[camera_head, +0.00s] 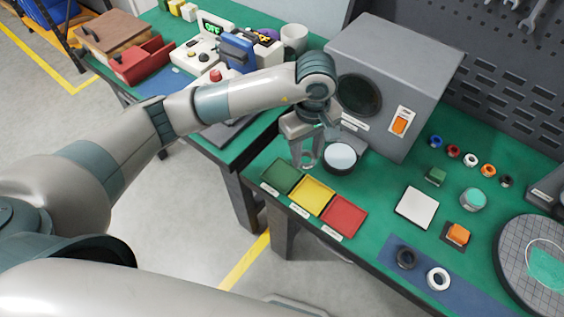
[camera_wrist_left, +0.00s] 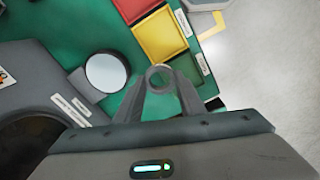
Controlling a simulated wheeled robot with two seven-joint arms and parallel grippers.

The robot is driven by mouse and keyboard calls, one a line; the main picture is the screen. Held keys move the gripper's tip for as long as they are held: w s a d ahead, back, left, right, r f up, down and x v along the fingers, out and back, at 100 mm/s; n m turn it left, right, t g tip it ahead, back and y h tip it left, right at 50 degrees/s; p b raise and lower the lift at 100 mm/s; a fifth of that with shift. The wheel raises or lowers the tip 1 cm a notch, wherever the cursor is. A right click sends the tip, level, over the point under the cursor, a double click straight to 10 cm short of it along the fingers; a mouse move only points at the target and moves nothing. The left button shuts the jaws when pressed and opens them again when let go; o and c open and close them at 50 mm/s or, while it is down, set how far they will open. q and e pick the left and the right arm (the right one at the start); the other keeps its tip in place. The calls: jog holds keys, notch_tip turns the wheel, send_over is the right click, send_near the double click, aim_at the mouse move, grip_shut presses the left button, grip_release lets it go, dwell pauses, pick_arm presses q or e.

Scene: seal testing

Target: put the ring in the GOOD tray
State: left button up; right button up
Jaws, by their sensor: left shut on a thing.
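My left gripper (camera_head: 306,156) is shut on a small grey ring, which shows between the fingertips in the wrist view (camera_wrist_left: 160,67). The gripper points down and holds the ring near the inner edge of the green tray (camera_head: 281,176). In the wrist view the ring appears beside the corner of that green tray (camera_wrist_left: 190,69) and below the yellow tray (camera_wrist_left: 160,36). The green, yellow (camera_head: 313,196) and red (camera_head: 344,217) trays stand in a row at the table's front edge and look empty. Their labels are too small to read. My right gripper is not in view.
A round stand with a pale disc (camera_head: 340,157) is close beside the gripper. A grey box (camera_head: 390,80) stands behind it. A white square plate (camera_head: 417,207), several small coloured rings and a blue mat (camera_head: 415,280) with two rings lie to the right.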

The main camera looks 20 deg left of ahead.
pick_arm(q)
jog(key=a+f, duration=0.1)
jog(key=a+f+p, duration=0.1)
jog(key=a, duration=0.1)
jog(key=s+a+f+p, duration=0.1)
jog(key=a, duration=0.1)
jog(key=shift+a, duration=0.25)
jog(key=shift+a+f, duration=0.25)
jog(key=shift+f, duration=0.05)
jog(key=shift+f+p, duration=0.95)
jog(key=shift+f, duration=1.05)
